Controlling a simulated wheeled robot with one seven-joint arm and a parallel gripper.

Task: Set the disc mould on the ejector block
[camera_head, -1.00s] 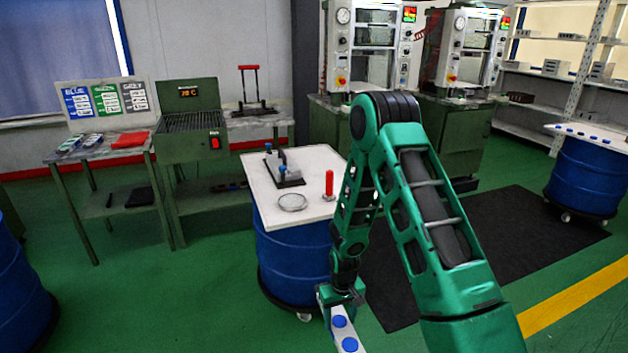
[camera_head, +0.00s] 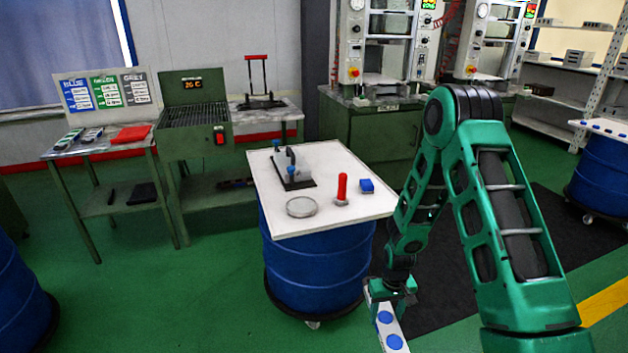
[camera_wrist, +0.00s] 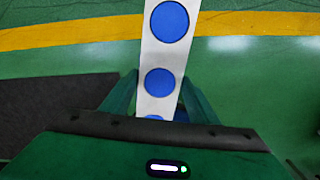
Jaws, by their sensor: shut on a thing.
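The disc mould, a long white bar with blue round discs (camera_head: 390,329), is in my gripper (camera_head: 392,290) at the bottom of the head view. In the wrist view the mould (camera_wrist: 163,55) points away from the gripper (camera_wrist: 160,105), between its two green fingers, held above the floor. Its near end is hidden by the gripper. I cannot tell for sure which thing is the ejector block. A black frame with a red top bar (camera_head: 259,82) stands on the back table. A black base with a grey fixture and blue knobs (camera_head: 292,172) sits on the white drum top.
The white top (camera_head: 350,215) of the blue drum (camera_head: 315,270) also carries a round dish (camera_head: 301,207), a red handle (camera_head: 342,187) and a blue block (camera_head: 367,186). A green heater unit (camera_head: 195,115) stands behind.

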